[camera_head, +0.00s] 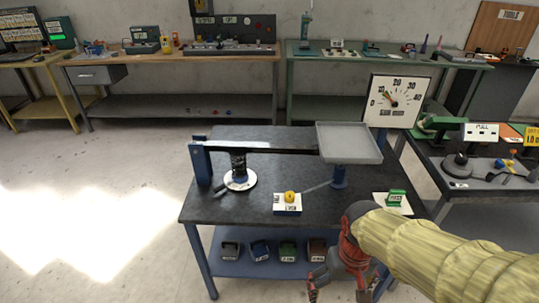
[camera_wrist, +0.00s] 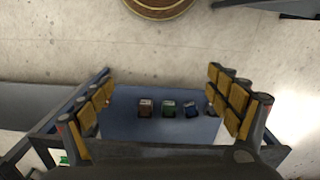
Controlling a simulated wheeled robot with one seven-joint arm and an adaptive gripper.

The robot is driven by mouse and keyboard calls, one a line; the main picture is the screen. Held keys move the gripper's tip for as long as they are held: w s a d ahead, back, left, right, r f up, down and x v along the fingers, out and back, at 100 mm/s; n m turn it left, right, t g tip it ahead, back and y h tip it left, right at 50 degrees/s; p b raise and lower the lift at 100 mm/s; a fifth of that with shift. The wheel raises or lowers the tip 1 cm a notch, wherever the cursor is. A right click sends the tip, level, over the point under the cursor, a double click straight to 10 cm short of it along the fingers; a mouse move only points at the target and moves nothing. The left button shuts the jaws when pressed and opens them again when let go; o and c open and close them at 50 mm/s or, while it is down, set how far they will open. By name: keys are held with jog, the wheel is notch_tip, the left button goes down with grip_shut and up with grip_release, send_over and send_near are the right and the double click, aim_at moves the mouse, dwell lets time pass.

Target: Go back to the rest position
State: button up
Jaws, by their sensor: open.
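My gripper (camera_head: 338,290) hangs off the front right of the dark-topped table (camera_head: 240,208), at the end of my arm in its yellow sleeve. It is open and empty. In the wrist view its padded fingers stand wide apart (camera_wrist: 160,80), with the blue lower shelf (camera_wrist: 125,98) seen between them. On that shelf are small weights, among them a red-brown one (camera_wrist: 145,107), a green one (camera_wrist: 168,109) and a blue one (camera_wrist: 192,110). My right finger partly hides another. They look apart from the fingers.
The tabletop holds a lever beam (camera_head: 262,146) over a dark spring (camera_head: 238,167), a grey tray (camera_head: 349,142), a yellow-knobbed box (camera_head: 289,200) and a green block (camera_head: 396,196). A dial (camera_head: 395,101) stands behind. A side bench (camera_head: 490,180) is at right. The left floor is clear.

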jog(key=s+d+r+t, duration=0.2)
jog(key=r+t, duration=0.3)
jog(key=r, duration=1)
jog(key=shift+s+m+t+p, duration=0.3)
jog(key=shift+s+m, duration=0.1)
jog(key=shift+s, duration=0.2)
